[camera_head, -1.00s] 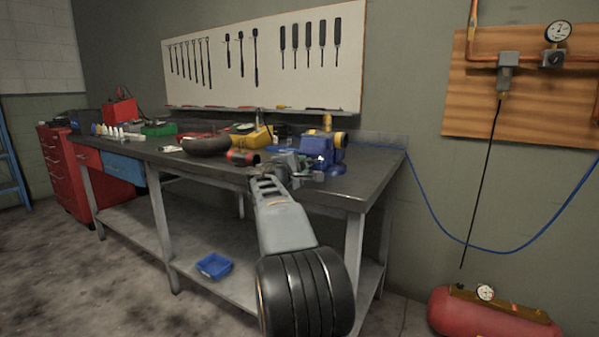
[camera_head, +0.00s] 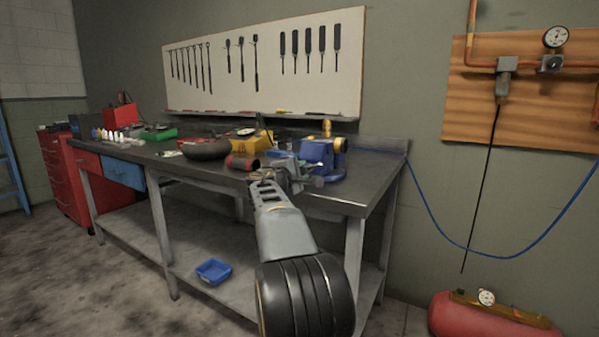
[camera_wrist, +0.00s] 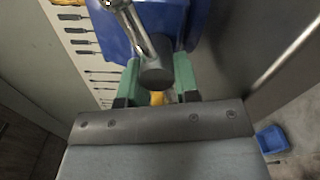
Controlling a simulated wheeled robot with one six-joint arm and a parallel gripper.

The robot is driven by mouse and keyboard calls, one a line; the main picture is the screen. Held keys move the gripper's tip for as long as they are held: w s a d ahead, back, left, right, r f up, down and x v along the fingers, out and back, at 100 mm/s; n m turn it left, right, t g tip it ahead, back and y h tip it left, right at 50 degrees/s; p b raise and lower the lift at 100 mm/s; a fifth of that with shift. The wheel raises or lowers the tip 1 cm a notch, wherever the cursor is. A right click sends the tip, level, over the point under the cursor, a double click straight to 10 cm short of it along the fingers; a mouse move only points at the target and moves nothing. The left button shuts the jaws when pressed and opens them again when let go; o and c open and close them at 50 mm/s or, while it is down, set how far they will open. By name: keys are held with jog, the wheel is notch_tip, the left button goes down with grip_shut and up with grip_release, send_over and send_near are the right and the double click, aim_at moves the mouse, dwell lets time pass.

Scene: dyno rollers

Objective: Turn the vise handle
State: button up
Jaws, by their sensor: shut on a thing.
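The blue vise (camera_head: 318,153) stands at the front right of the workbench. In the wrist view its blue body (camera_wrist: 78,38) fills the top. The vise handle (camera_wrist: 140,32) is a shiny metal bar slanting from top left down to a dark round end. My gripper (camera_wrist: 157,78) has its green fingers on either side of that end and is shut on the handle. In the head view my gripper (camera_head: 287,171) is at the vise's front, and my arm partly hides the contact.
The workbench (camera_head: 345,192) carries a red cylinder (camera_head: 243,162), a black ring-shaped item (camera_head: 206,149) and a yellow tool (camera_head: 252,138) left of the vise. A blue bin (camera_head: 213,271) sits on the lower shelf. A red compressor tank (camera_head: 480,318) stands at right.

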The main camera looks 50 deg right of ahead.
jog(key=o, duration=0.9)
jog(key=p+v, duration=0.1)
jog(key=v, duration=1.2)
jog(key=shift+a, duration=0.4)
jog(key=shift+f, duration=0.1)
